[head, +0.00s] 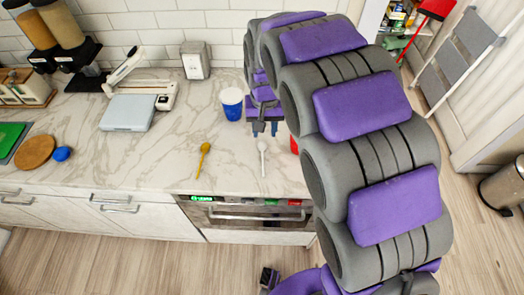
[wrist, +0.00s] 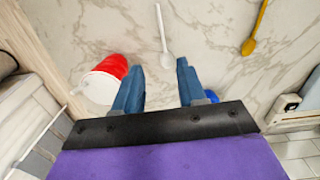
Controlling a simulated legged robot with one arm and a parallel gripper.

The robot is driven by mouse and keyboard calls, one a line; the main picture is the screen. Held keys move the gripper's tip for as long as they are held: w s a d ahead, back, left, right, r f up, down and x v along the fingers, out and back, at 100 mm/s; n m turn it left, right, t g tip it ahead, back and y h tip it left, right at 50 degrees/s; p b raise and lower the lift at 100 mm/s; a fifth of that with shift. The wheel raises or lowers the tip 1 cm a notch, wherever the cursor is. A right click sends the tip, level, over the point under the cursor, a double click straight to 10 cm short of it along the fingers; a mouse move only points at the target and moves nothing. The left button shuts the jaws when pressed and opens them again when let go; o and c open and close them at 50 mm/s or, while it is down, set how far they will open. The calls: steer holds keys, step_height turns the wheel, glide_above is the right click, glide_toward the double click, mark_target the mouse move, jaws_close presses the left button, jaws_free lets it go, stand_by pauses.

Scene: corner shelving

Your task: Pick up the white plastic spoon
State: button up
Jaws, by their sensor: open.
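The white plastic spoon (head: 262,155) lies on the marble counter near its front edge, to the right of a yellow spoon (head: 203,160). In the wrist view the white spoon (wrist: 164,38) lies beyond my fingertips, roughly in line with the space between them. My gripper (head: 265,128) is open and empty, on the far side of the white spoon in the head view. In the wrist view my gripper's two blue fingers (wrist: 160,68) are spread apart. The yellow spoon (wrist: 255,30) is off to the right there.
A blue and white cup (head: 232,105) stands just left of my gripper. A red and white container (wrist: 105,80) is close to my left finger in the wrist view. A scale-like appliance (head: 130,108), wooden board (head: 35,152) and blue ball-like item (head: 62,154) are further left.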

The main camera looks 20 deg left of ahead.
steer(key=b, duration=0.2)
glide_above(263, 163)
step_height(263, 163, down, 12)
steer(key=shift+w+d+r, duration=0.1)
steer(key=shift+d, duration=0.05)
step_height(263, 163, down, 5)
steer(key=shift+f+b, duration=0.1)
steer(key=shift+b, duration=0.8)
jaws_close()
